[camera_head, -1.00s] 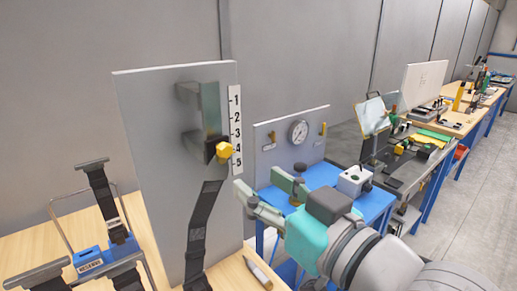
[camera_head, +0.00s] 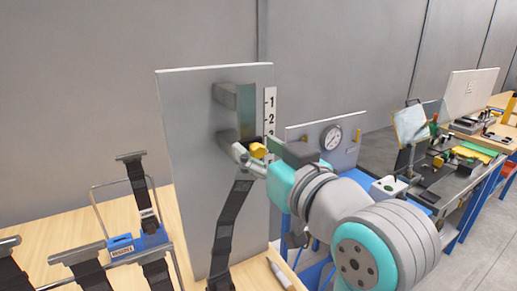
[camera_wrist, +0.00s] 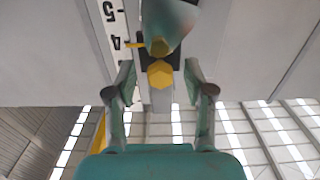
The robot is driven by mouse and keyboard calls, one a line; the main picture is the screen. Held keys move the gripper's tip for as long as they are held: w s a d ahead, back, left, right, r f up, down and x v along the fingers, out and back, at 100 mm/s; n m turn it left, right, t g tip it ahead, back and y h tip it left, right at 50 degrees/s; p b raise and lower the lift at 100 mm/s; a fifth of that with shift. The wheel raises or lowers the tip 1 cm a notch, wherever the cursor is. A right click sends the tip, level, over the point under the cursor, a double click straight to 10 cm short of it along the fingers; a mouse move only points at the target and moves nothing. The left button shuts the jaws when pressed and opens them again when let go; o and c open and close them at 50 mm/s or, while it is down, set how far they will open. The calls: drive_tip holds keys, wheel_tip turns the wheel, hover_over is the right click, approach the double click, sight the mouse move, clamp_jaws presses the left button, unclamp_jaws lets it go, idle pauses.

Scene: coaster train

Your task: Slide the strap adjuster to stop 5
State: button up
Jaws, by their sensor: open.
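The strap adjuster is a dark slider with a yellow knob (camera_head: 258,150) on a grey vertical rail (camera_head: 246,105) of the upright panel. A black strap (camera_head: 231,225) hangs below it. In the wrist view the yellow knob (camera_wrist: 160,73) lies between the fingers of my gripper (camera_wrist: 159,84), which are open with a gap on both sides. In the head view my gripper (camera_head: 255,156) is at the knob and hides the scale's lower numbers.
The grey panel (camera_head: 195,150) stands on a wooden table (camera_head: 60,240). Blue buckle blocks (camera_head: 140,243) with black straps are at the left. A marker (camera_head: 280,273) lies by the panel's foot. A gauge board (camera_head: 345,125) and blue bench are behind my arm.

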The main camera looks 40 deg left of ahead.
drive_tip(key=shift+w+a, duration=0.15)
drive_tip(key=shift+a, duration=0.15)
clamp_jaws()
wheel_tip(320, 180, down, 3)
drive_tip(key=shift+r, duration=0.1)
idle(0.4)
unclamp_jaws()
